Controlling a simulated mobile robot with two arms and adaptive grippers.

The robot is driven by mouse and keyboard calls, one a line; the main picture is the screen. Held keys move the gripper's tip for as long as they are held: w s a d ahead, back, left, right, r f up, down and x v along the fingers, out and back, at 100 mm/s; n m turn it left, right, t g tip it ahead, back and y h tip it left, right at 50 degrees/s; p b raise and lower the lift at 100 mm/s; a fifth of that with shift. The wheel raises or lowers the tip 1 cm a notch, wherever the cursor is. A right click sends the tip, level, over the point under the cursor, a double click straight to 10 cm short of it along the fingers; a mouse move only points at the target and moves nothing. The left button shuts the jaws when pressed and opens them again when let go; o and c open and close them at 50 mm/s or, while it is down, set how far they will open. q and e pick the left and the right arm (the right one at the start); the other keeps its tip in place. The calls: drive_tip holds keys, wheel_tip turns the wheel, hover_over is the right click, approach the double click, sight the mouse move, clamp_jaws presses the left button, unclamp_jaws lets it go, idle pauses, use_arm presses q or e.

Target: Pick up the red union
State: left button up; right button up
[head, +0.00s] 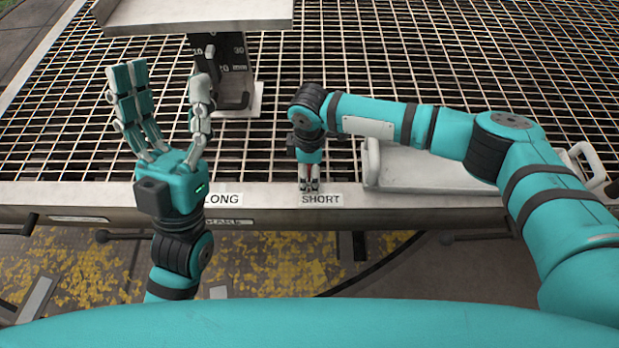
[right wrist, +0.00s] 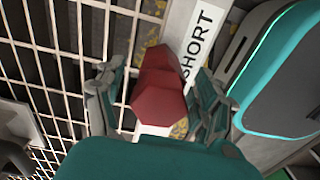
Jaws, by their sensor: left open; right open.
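The red union (right wrist: 158,88) shows in the right wrist view as a dark red faceted piece beside the SHORT label. My right gripper (right wrist: 153,97) is open, with one finger on each side of the union. A gap shows on the finger sides, and I cannot tell whether either finger touches it. In the head view my right gripper (head: 309,184) points down at the SHORT label and mostly hides the union. My left gripper (head: 163,92) is open and empty, raised with its fingers up, at the left of the head view.
A metal grating (head: 400,60) covers the bench behind a steel front rail (head: 90,199). A white tray with handles (head: 420,170) lies right of my right gripper. A grey stand with a scale (head: 232,70) rises at the back left. LONG (head: 224,199) and SHORT (head: 321,199) labels mark the rail.

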drive_tip(key=shift+f, duration=0.35)
clamp_jaws()
idle(0.3)
